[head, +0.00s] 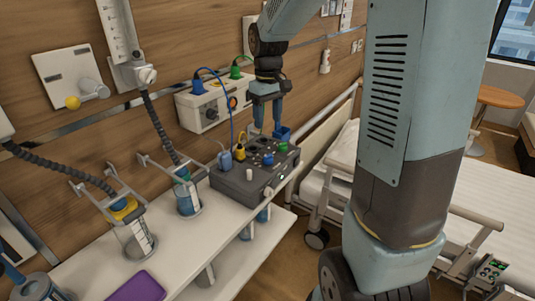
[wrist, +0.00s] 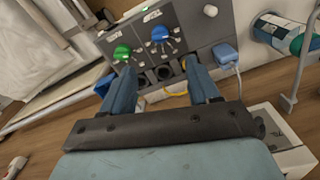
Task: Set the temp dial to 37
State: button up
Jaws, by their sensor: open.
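A dark grey control box (head: 230,187) sits on the white shelf. Its top carries a green dial (head: 283,147), a blue dial (head: 268,158) and a white knob (head: 250,175). In the wrist view, the green dial (wrist: 122,52), blue dial (wrist: 159,34) and white knob (wrist: 210,10) show with tick marks around the coloured dials. Labels are too small to read, so I cannot tell which is the temp dial. My gripper (head: 266,128) points down over the box's back edge, open and empty. In the wrist view, its fingers (wrist: 160,66) straddle dark round sockets, apart from the dials.
A blue plug (head: 225,160) and yellow plug (head: 240,152) stand on the box's back left. A white wall unit (head: 200,112) is behind. Canisters stand left of the box, and a purple item (head: 136,287) lies on the shelf. The bed (head: 335,185) is at right.

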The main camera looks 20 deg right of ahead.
aim_at(268, 155)
notch_tip(268, 155, down, 13)
jog(key=shift+f, duration=0.1)
dwell(0.4)
jog(key=c, duration=1)
jog(key=shift+c, duration=0.2)
jog(key=shift+m, duration=0.3)
jog(key=m, duration=1.1)
dwell(0.4)
